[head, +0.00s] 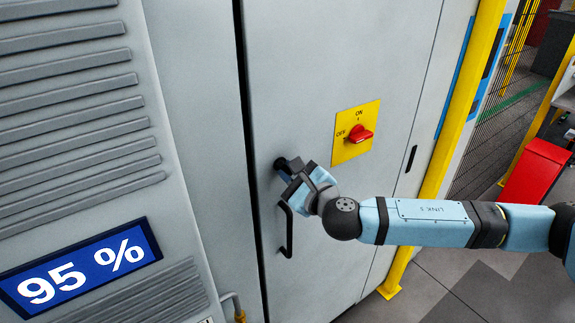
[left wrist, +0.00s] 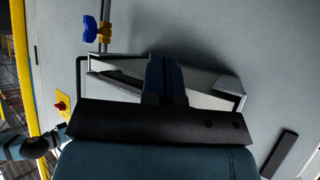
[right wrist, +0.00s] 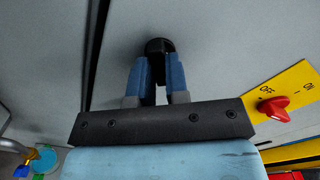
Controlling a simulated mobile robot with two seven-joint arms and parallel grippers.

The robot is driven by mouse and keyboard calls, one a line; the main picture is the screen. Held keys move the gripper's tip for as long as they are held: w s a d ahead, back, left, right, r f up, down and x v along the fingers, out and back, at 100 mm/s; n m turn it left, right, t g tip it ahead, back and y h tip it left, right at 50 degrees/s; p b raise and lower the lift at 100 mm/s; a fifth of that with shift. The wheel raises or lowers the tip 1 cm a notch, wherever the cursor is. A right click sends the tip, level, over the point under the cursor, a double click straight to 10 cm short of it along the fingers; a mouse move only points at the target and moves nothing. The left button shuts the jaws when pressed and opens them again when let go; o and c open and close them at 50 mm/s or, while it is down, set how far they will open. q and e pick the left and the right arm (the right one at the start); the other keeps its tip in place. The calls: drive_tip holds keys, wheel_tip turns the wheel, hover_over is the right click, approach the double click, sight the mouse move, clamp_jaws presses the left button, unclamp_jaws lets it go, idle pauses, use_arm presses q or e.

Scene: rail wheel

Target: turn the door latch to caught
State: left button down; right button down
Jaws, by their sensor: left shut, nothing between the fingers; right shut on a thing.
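The door latch (head: 281,162) is a small black knob on the grey cabinet door, close to the door's left edge. My right gripper (head: 291,180) reaches it from the right and is shut on it. In the right wrist view, the blue fingers of my right gripper (right wrist: 156,68) close on the latch (right wrist: 159,46), and its round black top shows beyond them. Its lower part is hidden between the fingers. My left gripper (left wrist: 164,68) shows only in the left wrist view, shut and empty in front of a grey surface.
A black bar handle (head: 288,232) stands out from the door just below my right gripper. A red rotary switch (head: 360,134) on a yellow plate is up to the right. A yellow post (head: 462,100) rises right of the cabinet. A blue display (head: 80,268) reads 95 % at lower left.

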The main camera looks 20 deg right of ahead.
drive_tip(key=shift+n, duration=0.7)
drive_tip(key=n, duration=0.4)
drive_tip(key=shift+n, duration=0.3)
drive_tip(key=n, duration=0.3)
drive_tip(key=shift+n, duration=0.4)
drive_tip(key=c, duration=1)
unclamp_jaws()
